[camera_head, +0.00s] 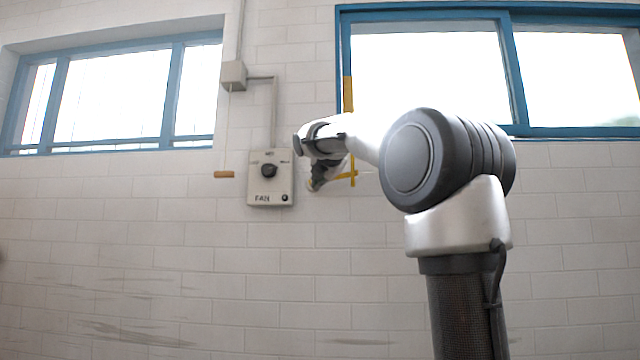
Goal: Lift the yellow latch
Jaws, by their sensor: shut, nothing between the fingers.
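A yellow latch (348,95) shows as a thin upright bar at the left side of the right-hand window. Its middle is hidden behind my arm. Below the arm, a yellow crosspiece (347,176) shows at its lower end. My gripper (314,187) is small in the view, just left of that crosspiece and in front of the wall. It is shut with nothing held. I cannot tell whether it touches the latch.
A grey fan control box (270,194) with a black knob is on the wall just left of my gripper. A short ochre bar (224,174) is left of it. A conduit runs up to a junction box (233,76). The lower wall is clear.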

